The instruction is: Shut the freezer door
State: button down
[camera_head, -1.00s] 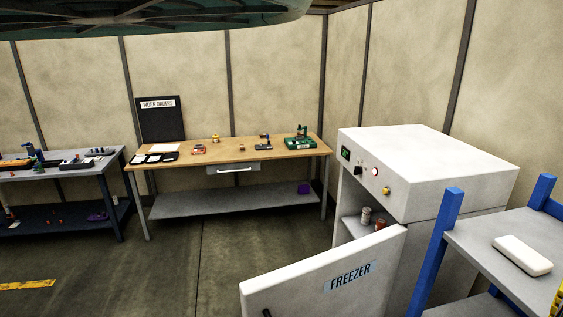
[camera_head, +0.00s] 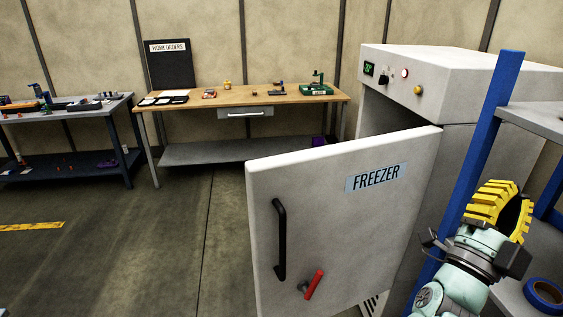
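The white freezer (camera_head: 470,75) stands at the right, with a small display and knobs on its front. Its door (camera_head: 330,220), labelled FREEZER, stands open, swung out toward me. Its outer face shows a black vertical handle (camera_head: 280,240) at the left and a red lever (camera_head: 314,285) below and right of it. A dark gap shows above the door, and the inside is mostly hidden behind it. My gripper (camera_head: 500,208), with yellow ribbed pads, is at the lower right in front of the blue rack post, apart from the door handle. Its finger opening cannot be made out.
A rack with a blue post (camera_head: 484,140) and grey shelves stands close at the right, with a blue tape roll (camera_head: 545,293) low on it. A wooden workbench (camera_head: 240,97) and a grey bench (camera_head: 70,113) stand at the back. Floor left of the door is clear.

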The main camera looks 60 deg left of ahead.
jog(key=s+a+f+n+g+y+b, duration=0.1)
jog(key=a+f+g+y+b, duration=0.3)
jog(key=f, duration=0.4)
jog(key=s+a+f+n+g+y+b, duration=0.1)
jog(key=s+a+f+g+y+b, duration=0.15)
jog(key=a+f+b, duration=0.4)
jog(key=n+g+y+b, duration=0.6)
jog(key=g+b, duration=1.1)
jog(key=b, duration=0.7)
send_near(261, 278)
jog(key=shift+m+y, duration=0.6)
jog(key=shift+y, duration=0.05)
jog(key=a, duration=0.4)
jog(key=a+f, duration=0.1)
jog(key=a, duration=0.1)
jog(key=shift+w, duration=0.35)
jog(key=shift+w+a, duration=0.15)
jog(key=shift+a, duration=0.95)
